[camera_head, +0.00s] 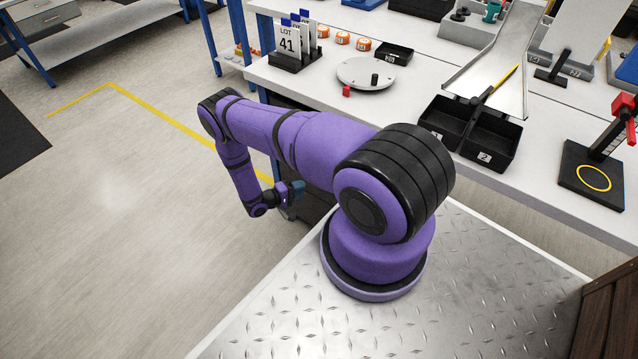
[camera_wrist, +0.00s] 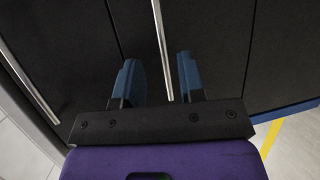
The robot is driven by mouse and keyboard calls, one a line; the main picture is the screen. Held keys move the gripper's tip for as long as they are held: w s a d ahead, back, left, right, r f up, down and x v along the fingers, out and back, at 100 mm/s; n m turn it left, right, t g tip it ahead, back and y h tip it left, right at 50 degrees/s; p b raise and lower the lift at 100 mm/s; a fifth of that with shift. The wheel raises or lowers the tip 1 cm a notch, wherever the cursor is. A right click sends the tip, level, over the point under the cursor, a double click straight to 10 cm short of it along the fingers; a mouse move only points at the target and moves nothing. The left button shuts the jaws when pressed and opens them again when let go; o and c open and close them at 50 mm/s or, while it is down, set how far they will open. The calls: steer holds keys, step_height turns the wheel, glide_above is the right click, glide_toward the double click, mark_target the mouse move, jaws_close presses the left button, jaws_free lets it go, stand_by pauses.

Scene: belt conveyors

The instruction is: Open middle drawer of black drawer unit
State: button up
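The black drawer unit (camera_wrist: 215,45) fills most of the wrist view, with dark fronts split by thin seams. A silver bar handle (camera_wrist: 160,45) on the middle front runs down between the two blue fingers of my gripper (camera_wrist: 157,75). The fingers are apart, and the handle lies nearer the right one without clear contact. Another silver handle (camera_wrist: 25,72) shows at the left. In the head view, my gripper (camera_head: 294,191) is low beside the bench, and the drawer unit (camera_head: 315,207) is mostly hidden by my arm and the bench top. No front looks pulled out.
The white bench (camera_head: 430,85) stands above the unit and carries a turntable (camera_head: 366,73), black bins (camera_head: 490,140), a metal chute (camera_head: 505,70) and a LOT 41 card holder (camera_head: 290,45). The floor (camera_head: 110,190) at left is free, with a yellow line.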

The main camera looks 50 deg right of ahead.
steer(key=x, duration=0.9)
jaws_close()
